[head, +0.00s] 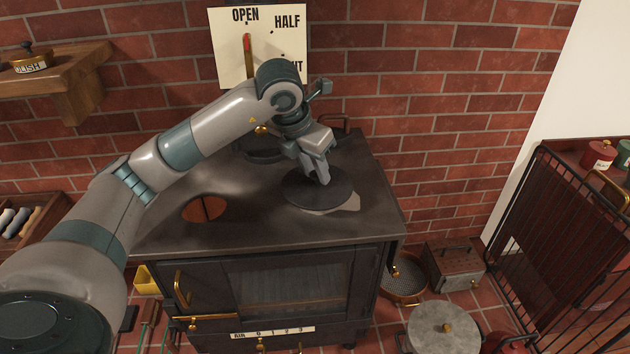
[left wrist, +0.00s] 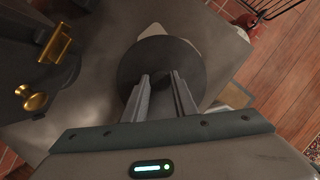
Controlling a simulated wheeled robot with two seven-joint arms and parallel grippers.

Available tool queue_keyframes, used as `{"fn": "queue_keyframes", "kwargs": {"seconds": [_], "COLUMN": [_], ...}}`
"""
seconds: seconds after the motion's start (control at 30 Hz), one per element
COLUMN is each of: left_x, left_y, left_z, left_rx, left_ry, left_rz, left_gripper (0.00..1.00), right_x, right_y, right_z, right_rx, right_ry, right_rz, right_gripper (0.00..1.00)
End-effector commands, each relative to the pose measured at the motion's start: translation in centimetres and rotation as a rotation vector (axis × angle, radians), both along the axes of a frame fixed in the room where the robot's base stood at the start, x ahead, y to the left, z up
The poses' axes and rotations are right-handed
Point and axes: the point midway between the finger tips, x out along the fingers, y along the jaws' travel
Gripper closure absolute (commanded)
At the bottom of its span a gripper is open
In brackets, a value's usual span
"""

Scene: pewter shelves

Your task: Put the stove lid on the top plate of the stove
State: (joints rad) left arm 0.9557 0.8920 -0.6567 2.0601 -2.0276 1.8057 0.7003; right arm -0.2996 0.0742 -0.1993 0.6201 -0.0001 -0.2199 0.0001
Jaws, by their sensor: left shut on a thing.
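The stove lid (head: 322,190) is a flat, dark round disc over the right part of the stove's top plate (head: 255,225). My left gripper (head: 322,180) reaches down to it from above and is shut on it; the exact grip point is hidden. In the left wrist view, the lid (left wrist: 148,62) shows beyond and around my left fingers (left wrist: 160,98). A pale flat piece (head: 350,204) sticks out from under the lid; whether they touch is unclear. A round reddish opening (head: 205,208) with a dark bar shows at the plate's left. My right gripper is not in view.
A dark pan-like item (head: 262,155) stands at the back of the stove. A sign (head: 228,50) hangs on the brick wall behind my arm. A grey metal box (head: 453,267) and a round-lidded pot (head: 443,328) stand on the floor at right. The plate between lid and opening is clear.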

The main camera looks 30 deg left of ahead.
Motion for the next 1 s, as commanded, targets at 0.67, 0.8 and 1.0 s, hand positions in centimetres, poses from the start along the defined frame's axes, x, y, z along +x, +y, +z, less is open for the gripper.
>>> {"fn": "queue_keyframes", "kwargs": {"seconds": [0.67,0.8,1.0], "left_x": [0.0,0.0,0.1], "left_y": [0.0,0.0,0.0], "left_z": [-2.9,-3.7,-3.8], "left_rx": [0.000,0.000,-0.001], "left_ry": [-0.001,-0.003,-0.005], "left_rz": [0.000,0.000,0.000], "left_gripper": [1.00,1.00,1.00], "right_x": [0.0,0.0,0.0], "right_y": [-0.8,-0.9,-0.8], "right_z": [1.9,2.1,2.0], "right_rx": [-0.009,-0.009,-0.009], "right_ry": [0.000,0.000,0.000], "right_rz": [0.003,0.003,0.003], "right_gripper": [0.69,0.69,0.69]}}
